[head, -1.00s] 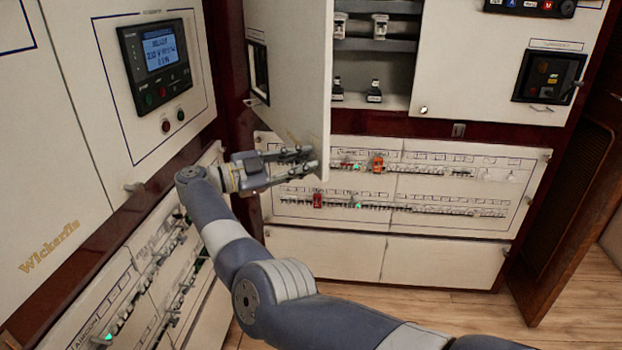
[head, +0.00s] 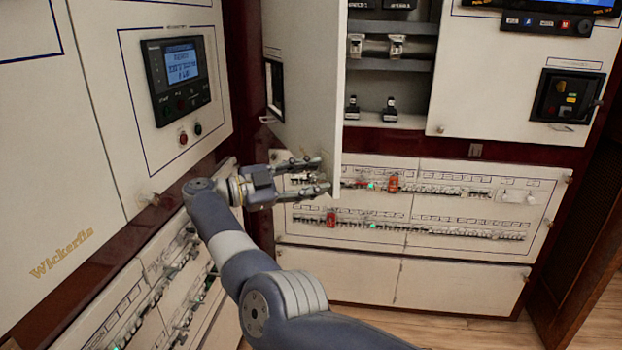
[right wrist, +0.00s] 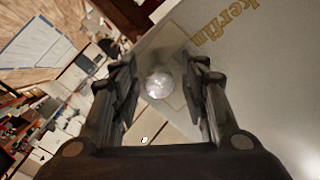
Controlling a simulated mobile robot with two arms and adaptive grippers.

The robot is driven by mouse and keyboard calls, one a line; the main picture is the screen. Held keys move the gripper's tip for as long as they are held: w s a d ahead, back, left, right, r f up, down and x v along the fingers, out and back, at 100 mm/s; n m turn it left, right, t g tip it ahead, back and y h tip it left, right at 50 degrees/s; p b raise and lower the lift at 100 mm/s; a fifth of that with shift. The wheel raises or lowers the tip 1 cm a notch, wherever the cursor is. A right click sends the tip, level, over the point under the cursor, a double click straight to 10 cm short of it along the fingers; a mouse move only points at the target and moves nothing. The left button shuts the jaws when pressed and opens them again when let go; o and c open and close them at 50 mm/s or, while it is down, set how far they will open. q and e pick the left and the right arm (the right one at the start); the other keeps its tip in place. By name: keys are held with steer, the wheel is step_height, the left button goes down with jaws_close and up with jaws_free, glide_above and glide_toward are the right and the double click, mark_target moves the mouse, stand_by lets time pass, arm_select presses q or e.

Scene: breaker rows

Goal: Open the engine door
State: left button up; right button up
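A white door panel (head: 307,75), which I take for the engine door, stands swung out from the back cabinet, with shelves showing beside its free edge. My right gripper (head: 323,176) is at the lower part of this door near its free edge, fingers pointing right. Its fingers are spread. In the right wrist view the fingers (right wrist: 163,95) are also apart, with a round shiny knob (right wrist: 158,84) showing between them against a pale lettered panel (right wrist: 245,70). I cannot tell whether the fingers touch the knob or door. My left gripper is not in view.
A left cabinet carries a display unit (head: 178,76) and a knob (head: 150,199). Breaker rows (head: 410,232) run below the opening. A dark wooden door (head: 590,250) stands at the right. Wooden floor (head: 480,330) shows at the bottom.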

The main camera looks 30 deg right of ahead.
mark_target(326, 132)
step_height(326, 132, up, 9)
steer(key=shift+s+r, duration=0.1)
steer(key=shift+r, duration=0.45)
